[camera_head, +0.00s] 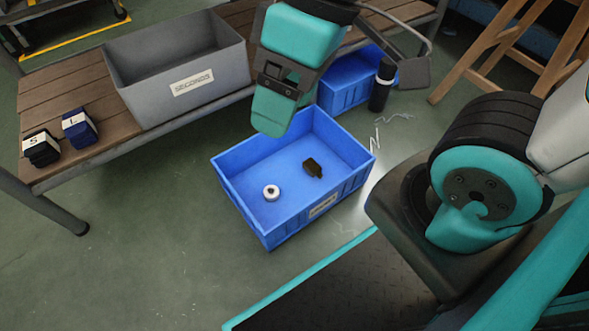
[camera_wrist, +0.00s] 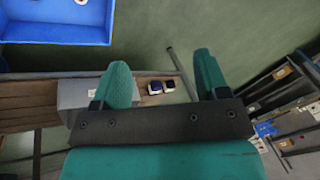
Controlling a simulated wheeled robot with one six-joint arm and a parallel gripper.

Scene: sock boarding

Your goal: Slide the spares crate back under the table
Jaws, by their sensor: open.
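The spares crate is most likely the open blue crate (camera_head: 245,220) on the floor in front of the table (camera_head: 70,95). It has a small label on its near right side, too small to read. A white roll (camera_head: 271,192) and a small dark object (camera_head: 313,167) lie in it. In the wrist view, part of this crate (camera_wrist: 55,33) shows at the top left. My gripper (camera_wrist: 162,70) is open, with nothing between its fingers. In the head view, my gripper hangs beyond the crate's far side, in front of the table edge, and hides part of both.
A grey bin (camera_head: 180,75) labelled SECONDS and two dark bundles, S (camera_head: 41,150) and L (camera_head: 79,130), sit on the table. Another blue crate (camera_head: 345,85) and a black bottle (camera_head: 382,85) stand at the right. A wooden stand (camera_head: 505,45) is beyond. The left floor is clear.

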